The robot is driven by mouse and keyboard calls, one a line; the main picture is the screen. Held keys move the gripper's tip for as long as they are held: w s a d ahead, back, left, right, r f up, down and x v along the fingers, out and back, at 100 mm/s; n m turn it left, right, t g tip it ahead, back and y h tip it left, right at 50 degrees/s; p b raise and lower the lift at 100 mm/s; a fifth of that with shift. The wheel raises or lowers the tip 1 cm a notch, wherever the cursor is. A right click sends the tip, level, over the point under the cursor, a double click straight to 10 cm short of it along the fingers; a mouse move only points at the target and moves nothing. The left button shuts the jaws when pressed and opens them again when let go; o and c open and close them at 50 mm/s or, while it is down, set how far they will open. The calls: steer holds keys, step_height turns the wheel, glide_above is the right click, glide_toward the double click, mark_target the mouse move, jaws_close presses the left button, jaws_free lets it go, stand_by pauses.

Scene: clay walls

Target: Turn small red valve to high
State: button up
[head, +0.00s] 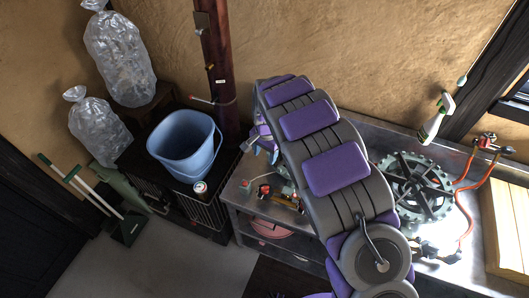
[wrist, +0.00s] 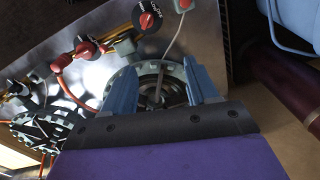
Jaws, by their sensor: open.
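Several red knobs show in the wrist view. One red knob on a black dial (wrist: 147,17) is at the top centre, and another red knob on a black dial (wrist: 87,47) is left of it. A smaller red piece (wrist: 185,4) is cut by the top edge. I cannot tell which is the small red valve, nor read its setting. My gripper (wrist: 158,68) is open and empty, its two blue fingers apart, with a round burner (wrist: 150,76) beyond them. In the head view my gripper (head: 264,138) is partly hidden behind my arm, above the red-knobbed fittings (head: 266,189).
A metal bench (head: 235,190) carries the fittings. A toothed dark burner (head: 420,187) with a red hose (head: 462,205) and a spray bottle (head: 436,118) are at the right. A blue bucket (head: 182,143) and a dark red post (head: 217,55) stand left of my arm.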

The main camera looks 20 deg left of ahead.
step_height(320, 180, up, 17)
steer(key=shift+d+p, duration=0.3)
steer(key=shift+p, duration=0.05)
stand_by(0.3)
steer(key=n+h+b, duration=0.1)
steer(key=n+b, duration=0.2)
steer(key=b, duration=0.7)
glide_toward(265, 187)
steer(key=f+b, duration=0.1)
steer(key=f, duration=0.4)
steer(key=f+b, duration=0.1)
steer(key=f, duration=0.4)
steer(key=shift+w+d, duration=0.1)
steer(key=shift+d, duration=0.1)
steer(key=shift+a, duration=0.1)
steer(key=shift+c, duration=0.3)
steer(key=c, duration=0.9)
steer(key=shift+c, duration=0.2)
